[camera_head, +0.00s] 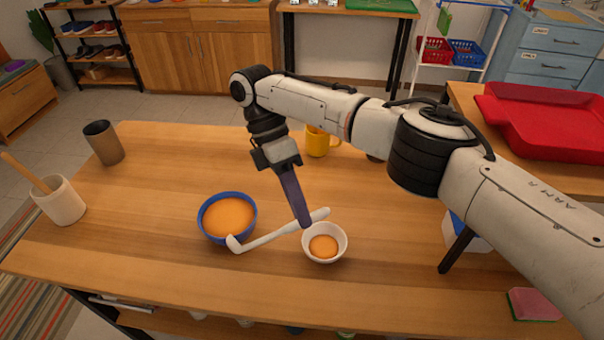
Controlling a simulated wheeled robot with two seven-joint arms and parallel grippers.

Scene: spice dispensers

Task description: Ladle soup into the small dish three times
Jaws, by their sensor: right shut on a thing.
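A blue bowl (203,230) of orange soup stands on the wooden table. A small white dish (333,257) stands to its right, with some orange soup in its bottom. My right gripper (304,220) comes down from above and is shut on the handle of a white ladle (270,237). The ladle lies slantwise in the picture, its handle passing above the dish's back rim. Its head is at the lower right rim of the blue bowl; I cannot tell whether they touch, or whether the head holds soup. My left gripper is not in view.
A yellow mug (317,144) stands behind my right arm. A brown cup (103,143) and a white pot (60,203) with a wooden utensil stand at left. A pink sponge (533,304) lies at front right; a red tray (555,125) is at right. The table's left middle is clear.

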